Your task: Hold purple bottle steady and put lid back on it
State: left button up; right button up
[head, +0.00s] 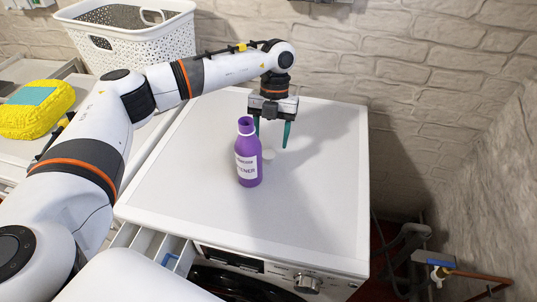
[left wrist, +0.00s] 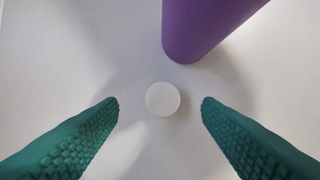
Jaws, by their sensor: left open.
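The purple bottle (head: 248,158) stands upright and uncapped on the white top of the washing machine. Its lower part also shows at the top of the left wrist view (left wrist: 205,25). The small white lid (head: 268,155) lies on the surface just right of the bottle in the head view. In the left wrist view the round lid (left wrist: 163,99) lies between and slightly beyond my fingertips. My left gripper (head: 272,133) points down, open and empty, above the lid and behind the bottle. Its green fingers also show in the left wrist view (left wrist: 160,106). My right gripper is not in view.
The washing machine top (head: 325,190) is otherwise clear. A white basket (head: 140,45) and a yellow sponge-like item (head: 38,108) stand on the left. A brick wall (head: 420,70) is behind. An open detergent drawer (head: 160,250) juts out at the front left.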

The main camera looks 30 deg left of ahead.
aim_at(269, 154)
pick_arm(q)
jog(key=shift+p+x, duration=0.5)
jog(key=shift+x, duration=1.85)
jog(key=shift+w+a, duration=0.1)
jog(key=shift+a, duration=0.1)
jog(key=c, duration=1)
